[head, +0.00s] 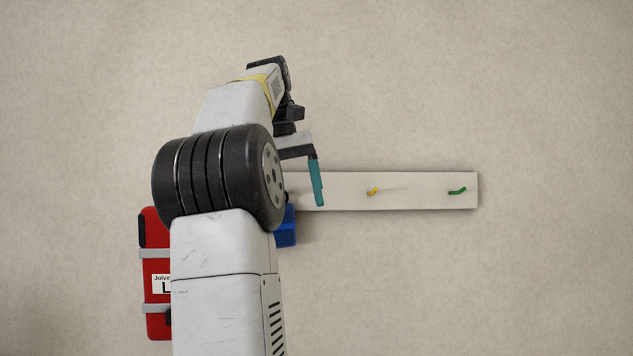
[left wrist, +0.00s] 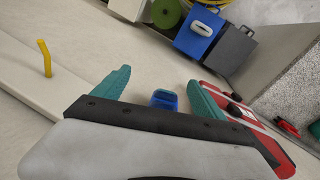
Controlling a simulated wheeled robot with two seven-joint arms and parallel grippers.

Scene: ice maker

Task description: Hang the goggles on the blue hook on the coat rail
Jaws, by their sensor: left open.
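The pale coat rail (head: 420,191) is on the wall in the head view, its left part hidden behind my left arm. Its yellow hook (head: 372,191) and green hook (head: 457,190) show; no blue hook can be made out for sure. My left gripper (left wrist: 159,78) is open, its teal fingers spread in the left wrist view. A small blue item (left wrist: 164,98) shows between the fingers, beyond the palm edge; I cannot tell whether it is the goggles or a hook, or whether it is touched. A blue block-like thing (head: 286,228) shows below the rail, partly behind my arm.
A red case (head: 155,260) with grey straps is on the left, partly behind my arm. In the left wrist view a blue bin (left wrist: 196,32), a dark grey bin (left wrist: 232,48) and a green roll (left wrist: 166,12) stand beyond. Wall right of the rail is clear.

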